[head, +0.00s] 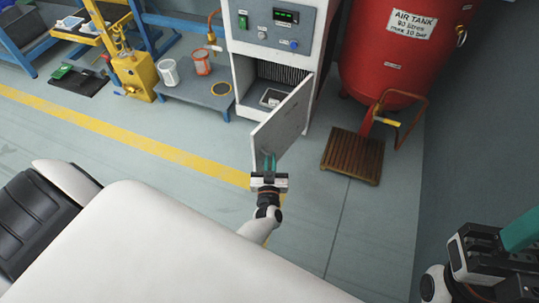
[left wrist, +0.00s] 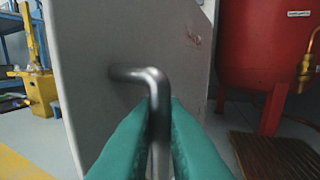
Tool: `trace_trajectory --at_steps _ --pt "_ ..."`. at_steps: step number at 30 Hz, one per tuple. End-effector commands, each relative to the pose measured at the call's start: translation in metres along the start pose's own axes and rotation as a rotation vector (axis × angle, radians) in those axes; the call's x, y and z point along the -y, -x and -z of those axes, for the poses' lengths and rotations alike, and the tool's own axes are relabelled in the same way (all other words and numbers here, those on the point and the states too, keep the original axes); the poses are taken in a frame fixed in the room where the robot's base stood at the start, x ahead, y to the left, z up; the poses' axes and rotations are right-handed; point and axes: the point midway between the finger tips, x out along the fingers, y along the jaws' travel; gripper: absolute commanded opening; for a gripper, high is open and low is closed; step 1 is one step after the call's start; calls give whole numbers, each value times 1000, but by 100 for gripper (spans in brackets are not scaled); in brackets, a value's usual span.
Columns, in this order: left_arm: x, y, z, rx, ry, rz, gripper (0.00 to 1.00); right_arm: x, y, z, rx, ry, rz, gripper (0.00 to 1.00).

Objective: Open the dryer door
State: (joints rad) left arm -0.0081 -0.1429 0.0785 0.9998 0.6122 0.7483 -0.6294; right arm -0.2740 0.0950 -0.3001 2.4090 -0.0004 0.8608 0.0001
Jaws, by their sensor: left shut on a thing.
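The dryer (head: 272,50) is a white cabinet with a grey control panel at the top middle of the head view. Its grey door (head: 284,120) stands swung open, showing the compartment inside. My left gripper (head: 268,163) is at the door's outer edge. In the left wrist view the door (left wrist: 110,60) fills the left and middle, and its bent metal handle (left wrist: 158,100) lies between my teal fingers (left wrist: 160,135), which are shut on it. My right gripper (head: 515,240) is at the lower right of the head view; its jaw gap is not clear.
A red air tank (head: 400,60) stands right of the dryer, with a wooden slatted platform (head: 352,157) below it. The floor before the door is clear.

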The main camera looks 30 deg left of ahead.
Motion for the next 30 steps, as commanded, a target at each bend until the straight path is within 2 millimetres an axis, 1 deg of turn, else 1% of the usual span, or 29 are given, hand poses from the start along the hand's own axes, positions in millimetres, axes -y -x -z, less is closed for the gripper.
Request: trace_trajectory --at_steps 1,12,13,15,16,30 --pt "2 -2 -2 2 1 4 0 0 0 0 -1 0 0 36" --pt "3 -3 -2 3 2 5 0 0 2 1 -7 -1 2 36" --pt "3 -3 -2 3 2 5 15 0 2 1 -7 -1 2 36" --pt "3 -3 -2 3 2 5 27 0 2 1 -8 -1 2 36" --pt "3 -2 -2 3 2 4 29 0 2 1 -8 -1 2 36" --pt "0 0 -1 1 0 3 29 0 0 1 -9 -1 5 36"
